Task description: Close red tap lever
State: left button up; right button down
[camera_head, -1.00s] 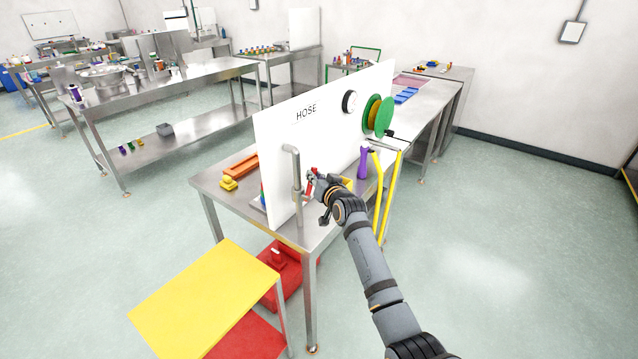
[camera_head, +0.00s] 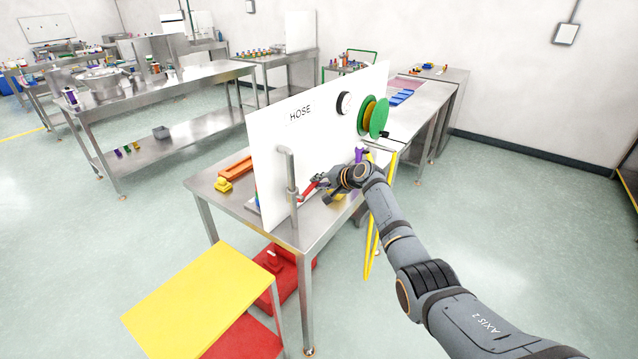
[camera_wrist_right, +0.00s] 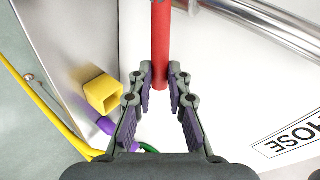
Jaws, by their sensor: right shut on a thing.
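The red tap lever (camera_head: 312,186) sticks out to the right from the grey tap pipe (camera_head: 290,178), in front of the white board marked HOSE (camera_head: 270,140). My right gripper (camera_head: 324,180) is at the lever's free end. In the right wrist view the red lever (camera_wrist_right: 161,45) runs down from the top edge, and its end lies between the fingertips of my right gripper (camera_wrist_right: 162,82), which is shut on it. The metal pipe (camera_wrist_right: 265,25) crosses the top right there. My left gripper is not in view.
A green reel (camera_head: 378,118) is mounted on the board, right of my gripper. A yellow block (camera_wrist_right: 104,93) and a purple thing (camera_wrist_right: 108,127) show in the wrist view. A yellow-topped stand (camera_head: 200,295) is at the front left.

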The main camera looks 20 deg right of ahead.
jog(key=shift+w+d+f+m+g+y+b, duration=0.1)
jog(key=shift+f+m+g+y+b, duration=0.25)
jog(key=shift+f+b, duration=0.1)
jog(key=shift+w+d+f+m+g+y+b, duration=0.1)
jog(key=shift+f+m+g+y+b, duration=0.15)
jog(key=shift+f+m+b, duration=0.15)
jog(key=c, duration=1.3)
grip_release()
jog(key=v, duration=1.2)
jog(key=shift+f, duration=0.1)
